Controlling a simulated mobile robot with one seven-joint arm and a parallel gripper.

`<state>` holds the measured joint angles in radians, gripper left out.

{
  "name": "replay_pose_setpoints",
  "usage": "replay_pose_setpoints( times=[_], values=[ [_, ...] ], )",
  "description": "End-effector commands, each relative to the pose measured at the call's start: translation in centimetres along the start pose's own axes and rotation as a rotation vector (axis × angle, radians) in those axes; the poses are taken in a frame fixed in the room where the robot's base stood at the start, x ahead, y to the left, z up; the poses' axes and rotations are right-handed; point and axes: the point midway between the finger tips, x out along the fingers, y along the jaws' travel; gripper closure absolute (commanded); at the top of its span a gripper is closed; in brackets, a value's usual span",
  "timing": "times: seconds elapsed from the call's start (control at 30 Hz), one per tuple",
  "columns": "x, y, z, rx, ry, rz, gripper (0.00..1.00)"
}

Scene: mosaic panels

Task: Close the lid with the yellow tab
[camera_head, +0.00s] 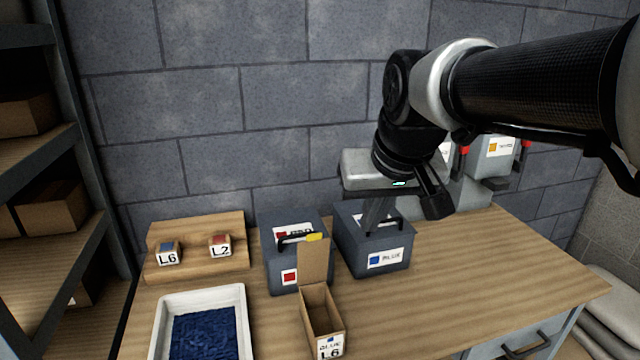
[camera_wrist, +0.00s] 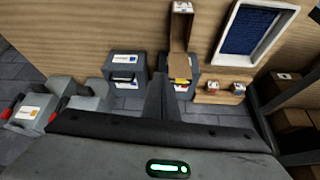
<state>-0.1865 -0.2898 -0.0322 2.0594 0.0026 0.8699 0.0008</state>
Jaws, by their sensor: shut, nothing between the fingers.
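A small open cardboard box (camera_head: 323,317), labelled BLUE L6, stands on the table. Its lid (camera_head: 313,264) stands upright at the far end, with a yellow tab (camera_head: 315,237) on its top edge. In the wrist view the box (camera_wrist: 181,28), lid (camera_wrist: 181,59) and yellow tab (camera_wrist: 181,82) also show. My gripper (camera_head: 376,224) is shut and empty, to the right of the lid and apart from it, over or near the grey box with the blue label (camera_head: 360,252). In the wrist view its fingers (camera_wrist: 160,80) point between the two grey boxes.
A grey box with a red label (camera_head: 274,258) stands right behind the lid. A white tray of blue pieces (camera_head: 240,300) lies at left. A wooden stand (camera_head: 195,225) holds blocks L6 and L2. Grey containers (camera_head: 493,160) stand at right. The right tabletop is clear.

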Motion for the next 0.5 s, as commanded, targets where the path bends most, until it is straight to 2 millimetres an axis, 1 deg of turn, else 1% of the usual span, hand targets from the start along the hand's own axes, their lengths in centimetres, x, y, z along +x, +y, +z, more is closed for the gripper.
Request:
replay_pose_setpoints(
  times=[0.03, 0.1, 0.2, 0.3, 0.33, 0.4, 0.5],
  values=[
    [1.4, -1.4, -2.6, -0.027, -0.007, -0.013, 1.00],
    [2.9, -2.9, -5.6, -0.055, -0.004, -0.026, 1.00],
    [4.9, -5.0, -8.8, -0.087, -0.001, -0.039, 1.00],
    [6.2, -6.4, -10.7, -0.107, 0.004, -0.047, 1.00],
    [6.5, -6.7, -11.0, -0.111, 0.004, -0.049, 1.00],
    [7.0, -7.0, -11.5, -0.115, 0.006, -0.050, 1.00],
    [7.7, -7.2, -11.6, -0.117, 0.005, -0.051, 1.00]
  ],
)
